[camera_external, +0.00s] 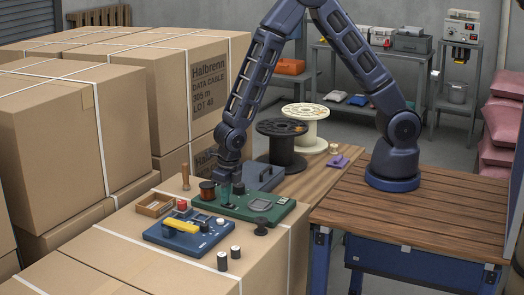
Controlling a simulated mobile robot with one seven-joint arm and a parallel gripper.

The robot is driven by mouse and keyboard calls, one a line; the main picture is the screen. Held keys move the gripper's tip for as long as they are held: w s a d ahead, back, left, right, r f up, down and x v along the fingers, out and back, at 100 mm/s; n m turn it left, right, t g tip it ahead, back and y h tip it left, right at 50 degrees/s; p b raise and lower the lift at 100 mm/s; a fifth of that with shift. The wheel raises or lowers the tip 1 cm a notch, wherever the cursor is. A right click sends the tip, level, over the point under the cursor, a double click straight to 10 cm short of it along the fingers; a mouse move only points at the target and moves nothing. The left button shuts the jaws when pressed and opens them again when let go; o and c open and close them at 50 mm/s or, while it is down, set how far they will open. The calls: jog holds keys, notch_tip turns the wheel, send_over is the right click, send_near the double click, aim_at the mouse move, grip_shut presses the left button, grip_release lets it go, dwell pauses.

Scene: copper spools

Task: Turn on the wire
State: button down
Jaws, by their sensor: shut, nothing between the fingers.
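A green board (272,217) lies on top of a cardboard box and carries a copper-coloured coil (207,190), a grey part and a small white oval piece. In front of it lies a blue board (160,237) with a yellow bar (182,227) and a red piece (182,205). I cannot tell which part is the wire or its switch. My gripper (228,203) points down over the left half of the green board, just right of the coil. Its fingers are shut with nothing between them; whether they touch the board I cannot tell.
Behind the board stand a black spool (282,158) and a cream spool (305,136). A wooden tray (154,205) and a wooden peg (185,177) sit at the left. Small black cylinders (236,252) stand in front. Tall cartons (60,130) crowd the left. The wooden tabletop (430,205) is mostly clear.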

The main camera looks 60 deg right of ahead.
jog(key=shift+s, duration=0.8)
jog(key=shift+r, duration=0.2)
notch_tip(320, 180, up, 14)
jog(key=s, duration=0.2)
jog(key=shift+f, duration=0.25)
